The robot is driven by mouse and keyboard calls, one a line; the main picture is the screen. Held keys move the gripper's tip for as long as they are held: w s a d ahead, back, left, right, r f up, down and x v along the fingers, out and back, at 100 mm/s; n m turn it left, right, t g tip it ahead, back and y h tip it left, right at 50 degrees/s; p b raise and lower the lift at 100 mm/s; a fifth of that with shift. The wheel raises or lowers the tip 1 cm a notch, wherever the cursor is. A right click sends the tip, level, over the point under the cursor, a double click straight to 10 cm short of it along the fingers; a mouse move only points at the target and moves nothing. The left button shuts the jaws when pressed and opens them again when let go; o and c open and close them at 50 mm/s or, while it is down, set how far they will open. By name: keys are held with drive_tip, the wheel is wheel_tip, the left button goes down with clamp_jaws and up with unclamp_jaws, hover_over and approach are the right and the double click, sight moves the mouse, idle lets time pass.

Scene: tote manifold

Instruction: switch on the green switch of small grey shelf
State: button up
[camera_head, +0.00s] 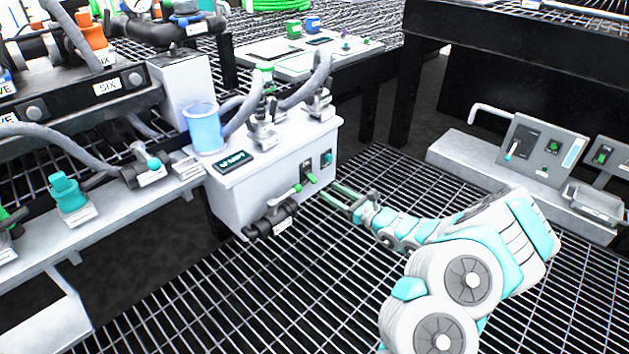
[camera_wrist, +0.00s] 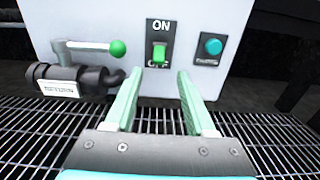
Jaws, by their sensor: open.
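The small grey shelf (camera_head: 232,200) is a pale box-like unit left of my arm; its front face fills the upper wrist view (camera_wrist: 95,22). The green switch (camera_wrist: 160,53) sits on a dark plate on that face, marked ON at the top, with the lower marking partly covered by the switch. The green lever points down, toward the lower marking. It also shows in the head view (camera_head: 311,179). My gripper (camera_wrist: 156,72) is open and empty, its two pale green fingers pointing at the face just below and either side of the switch.
A valve (camera_wrist: 75,80) with a green-knobbed handle (camera_wrist: 118,48) is left of the switch, and a teal button (camera_wrist: 211,46) is right of it. A blue cup (camera_head: 203,130) and hose fittings stand on top. Another panel (camera_head: 540,148) is at right. Open grating lies below.

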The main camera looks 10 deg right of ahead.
sight(316, 182)
drive_tip(key=b+x, duration=0.1)
drive_tip(key=x, duration=0.6)
drive_tip(key=shift+w+a, duration=0.15)
drive_tip(key=shift+a, duration=0.1)
clamp_jaws()
idle(0.4)
